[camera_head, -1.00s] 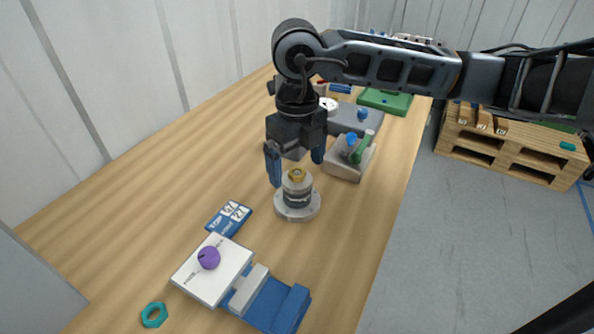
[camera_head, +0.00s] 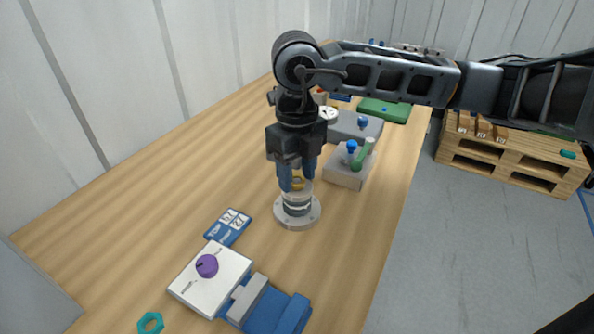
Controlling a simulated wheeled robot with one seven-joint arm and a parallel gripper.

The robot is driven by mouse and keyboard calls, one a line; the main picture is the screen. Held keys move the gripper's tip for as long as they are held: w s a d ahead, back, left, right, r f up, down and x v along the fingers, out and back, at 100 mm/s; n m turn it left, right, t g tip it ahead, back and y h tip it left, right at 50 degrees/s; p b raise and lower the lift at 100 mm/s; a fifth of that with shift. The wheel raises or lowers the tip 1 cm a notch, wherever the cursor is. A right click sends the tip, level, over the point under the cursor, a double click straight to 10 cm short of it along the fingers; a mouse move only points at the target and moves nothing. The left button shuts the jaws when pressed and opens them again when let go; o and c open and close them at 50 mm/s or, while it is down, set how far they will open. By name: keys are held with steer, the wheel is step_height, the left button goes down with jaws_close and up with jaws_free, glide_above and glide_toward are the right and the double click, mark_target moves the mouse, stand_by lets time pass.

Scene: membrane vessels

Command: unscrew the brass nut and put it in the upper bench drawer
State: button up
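The brass nut (camera_head: 298,184) sits on top of a grey cylindrical vessel (camera_head: 297,203) with a round flanged base, standing upright on the wooden bench. My gripper (camera_head: 298,179) points straight down over the vessel. Its two blue fingers are drawn in on either side of the nut and appear shut on it. The fingers hide part of the nut, so its threads and seating cannot be made out. The upper bench drawer is not in view.
A blue card (camera_head: 228,227), a white plate with a purple knob (camera_head: 207,266), a blue clamp-like block (camera_head: 270,303) and a teal nut (camera_head: 151,323) lie in front. The bench's left side is clear.

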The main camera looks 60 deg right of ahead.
jaws_close()
steer(key=shift+f+n+b, duration=0.15)
steer(key=shift+n+b, duration=0.45)
steer(key=shift+b, duration=0.2)
steer(key=n+b, duration=0.9)
steer(key=shift+b, duration=0.3)
steer(key=n+b, duration=0.2)
steer(key=n, duration=0.1)
steer(key=shift+r+n, duration=0.25)
steer(key=shift+n, duration=0.05)
steer(key=shift+r, duration=0.15)
steer(key=shift+r+p, duration=0.3)
steer(key=shift+r, duration=1.2)
